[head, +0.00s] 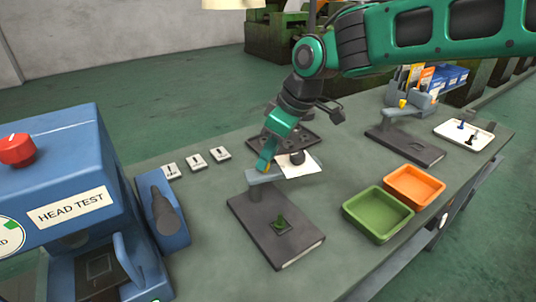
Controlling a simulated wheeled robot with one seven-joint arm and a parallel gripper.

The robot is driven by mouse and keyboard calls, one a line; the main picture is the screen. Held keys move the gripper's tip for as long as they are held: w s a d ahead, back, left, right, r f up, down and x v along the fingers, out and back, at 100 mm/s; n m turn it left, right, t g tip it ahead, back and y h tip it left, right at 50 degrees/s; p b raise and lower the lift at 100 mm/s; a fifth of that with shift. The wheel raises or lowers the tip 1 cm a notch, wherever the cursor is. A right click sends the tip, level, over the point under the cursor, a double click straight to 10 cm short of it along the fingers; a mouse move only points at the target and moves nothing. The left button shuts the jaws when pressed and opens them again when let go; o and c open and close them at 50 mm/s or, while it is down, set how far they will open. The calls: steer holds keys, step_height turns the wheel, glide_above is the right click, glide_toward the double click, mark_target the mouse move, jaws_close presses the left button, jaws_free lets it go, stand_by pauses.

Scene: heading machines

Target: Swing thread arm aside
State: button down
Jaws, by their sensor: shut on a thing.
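A dark base plate (262,232) stands at the middle of the bench, with a small green piece in a recess on its top. A grey arm (262,177) sits at its back end and points right, clear of the green piece. I take this to be the thread arm. My gripper (266,165) reaches down from above and is shut at this grey arm, with a bit of yellow showing between the fingers. The fingers hide the exact hold. A similar dark plate (425,150) at the back right carries another grey arm (402,112) with a yellow knob.
A blue head test machine (70,160) stands at the left. Green (378,232) and orange (440,190) trays lie to the right. White paper (312,168) and a dark tray (318,142) lie behind the gripper. The bench front is clear.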

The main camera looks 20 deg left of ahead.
mark_target(285, 174)
steer(key=c, duration=1.7)
jaws_free()
steer(key=shift+w+d+r, duration=0.1)
steer(key=shift+w+d, duration=0.1)
steer(key=shift+w, duration=0.15)
steer(key=shift+o, duration=0.2)
steer(key=shift+s+a, duration=0.1)
steer(key=shift+s, duration=0.05)
steer(key=v, duration=1)
steer(key=shift+d+r, duration=0.25)
steer(key=shift+r, duration=0.05)
